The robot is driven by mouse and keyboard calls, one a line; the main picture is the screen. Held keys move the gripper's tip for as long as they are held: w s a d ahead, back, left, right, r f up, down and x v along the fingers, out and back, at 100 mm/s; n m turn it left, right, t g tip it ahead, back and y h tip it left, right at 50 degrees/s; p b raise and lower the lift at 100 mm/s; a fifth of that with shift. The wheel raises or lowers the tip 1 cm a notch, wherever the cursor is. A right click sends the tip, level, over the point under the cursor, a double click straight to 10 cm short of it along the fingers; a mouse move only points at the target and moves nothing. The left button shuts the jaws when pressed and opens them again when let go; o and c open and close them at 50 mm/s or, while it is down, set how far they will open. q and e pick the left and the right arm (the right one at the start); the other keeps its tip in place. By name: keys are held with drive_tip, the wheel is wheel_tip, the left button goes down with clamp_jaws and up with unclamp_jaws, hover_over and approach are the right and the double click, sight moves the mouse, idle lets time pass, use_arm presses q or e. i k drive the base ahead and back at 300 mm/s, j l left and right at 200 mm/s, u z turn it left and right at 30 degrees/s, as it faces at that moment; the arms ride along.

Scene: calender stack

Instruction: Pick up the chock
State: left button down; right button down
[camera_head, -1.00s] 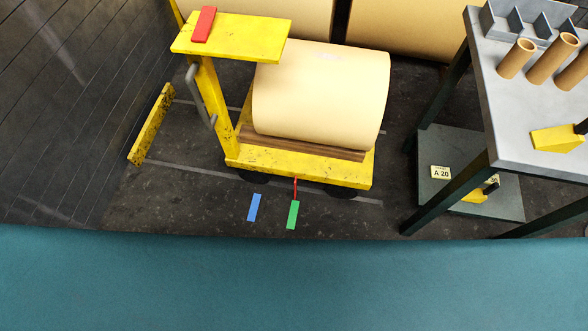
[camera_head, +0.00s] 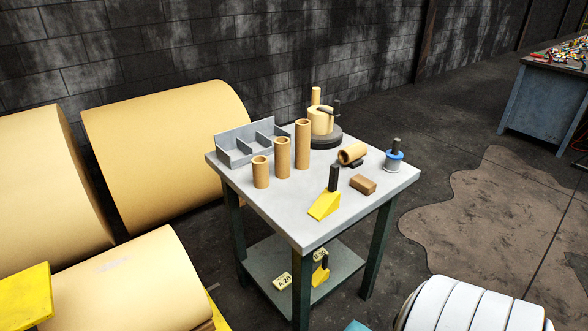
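A yellow wedge-shaped chock (camera_head: 325,205) with an upright black handle sits on the grey top of the worktable (camera_head: 270,209), near its front edge. A second yellow wedge (camera_head: 320,275) with a dark handle lies on the table's lower shelf (camera_head: 262,268), partly hidden behind the table. Neither of my grippers shows in this view, so I cannot see whether they are open or shut.
Cardboard tubes (camera_head: 282,158) and a grey divided holder (camera_head: 252,143) stand behind the chock. A brown block (camera_head: 363,185) and a blue-and-white spool (camera_head: 393,160) lie to its right. Large paper rolls (camera_head: 165,150) flank the table's left. A white banded cylinder (camera_head: 470,306) is front right.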

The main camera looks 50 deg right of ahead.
sight(328, 201)
drive_tip(key=z, duration=1.75)
